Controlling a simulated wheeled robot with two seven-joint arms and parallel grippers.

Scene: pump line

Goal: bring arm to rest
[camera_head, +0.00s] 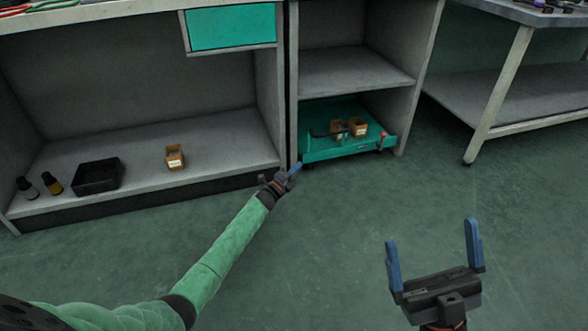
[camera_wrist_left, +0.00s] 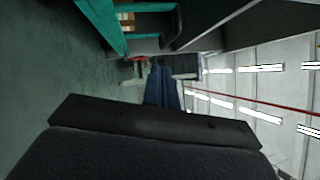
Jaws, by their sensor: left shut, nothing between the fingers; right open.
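My left arm, in a green sleeve, reaches from the lower left of the head view toward the cabinets. My left gripper (camera_head: 295,169) is shut and empty, in front of the post between the two cabinet bays. Its blue fingers are together in the left wrist view (camera_wrist_left: 163,88). My right gripper (camera_head: 432,255) is open and empty above the floor at the lower right, with its two blue fingers wide apart.
A teal tray (camera_head: 345,153) with small boxes sits low in the right bay, close to my left gripper. The left bay holds a black bin (camera_head: 98,177), a small box (camera_head: 175,157) and two bottles. A table (camera_head: 500,90) stands at right. The middle floor is clear.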

